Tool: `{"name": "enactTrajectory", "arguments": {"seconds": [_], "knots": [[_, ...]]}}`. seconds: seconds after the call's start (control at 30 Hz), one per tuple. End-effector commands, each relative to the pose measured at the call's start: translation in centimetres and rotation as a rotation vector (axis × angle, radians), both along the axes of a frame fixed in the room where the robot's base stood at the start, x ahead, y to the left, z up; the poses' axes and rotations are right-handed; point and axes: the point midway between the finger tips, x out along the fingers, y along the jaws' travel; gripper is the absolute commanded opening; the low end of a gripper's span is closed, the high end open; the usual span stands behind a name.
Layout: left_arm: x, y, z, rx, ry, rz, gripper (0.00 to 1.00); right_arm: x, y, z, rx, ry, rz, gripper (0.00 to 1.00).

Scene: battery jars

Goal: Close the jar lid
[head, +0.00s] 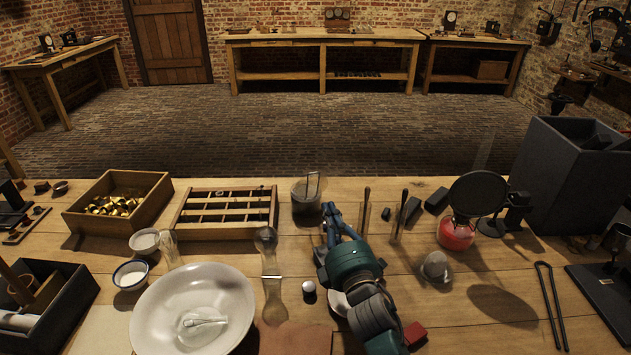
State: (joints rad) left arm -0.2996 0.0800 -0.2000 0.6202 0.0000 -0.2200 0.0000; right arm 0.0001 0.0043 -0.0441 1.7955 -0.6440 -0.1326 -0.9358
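A dark grey glass jar (306,197) stands upright near the middle of the table, with a thin upright loop rising from its top. I cannot make out how its lid sits. My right gripper (332,212) reaches in from the bottom right, its blue fingers just right of the jar's lower part. Whether the fingers touch the jar, or how far apart they are, is unclear from here. My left gripper is not in view. A pale round piece (337,303) lies partly hidden under my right arm.
A wooden divided tray (220,232) stands left of the jar. A large white bowl (150,318) is at front left. Thin upright rods (366,205), a red burner (456,236) and a dark bin (545,170) stand to the right. Clear glassware (268,265) stands in front.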

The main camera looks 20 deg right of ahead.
Motion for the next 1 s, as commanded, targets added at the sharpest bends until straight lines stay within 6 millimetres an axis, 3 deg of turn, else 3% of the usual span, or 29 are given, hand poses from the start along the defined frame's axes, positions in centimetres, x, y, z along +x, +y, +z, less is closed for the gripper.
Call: {"name": "enactTrajectory", "arguments": {"seconds": [0.5,0.7,1.0], "knots": [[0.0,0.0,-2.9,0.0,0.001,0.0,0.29,10.3,-0.4,1.1,-0.001,-0.002,0.0,0.0],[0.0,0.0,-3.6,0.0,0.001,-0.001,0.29,12.3,-0.4,1.4,-0.001,0.0,0.0,0.0],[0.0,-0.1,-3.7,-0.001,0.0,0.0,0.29,12.7,-0.5,1.6,-0.001,0.001,0.0,0.0]]}}
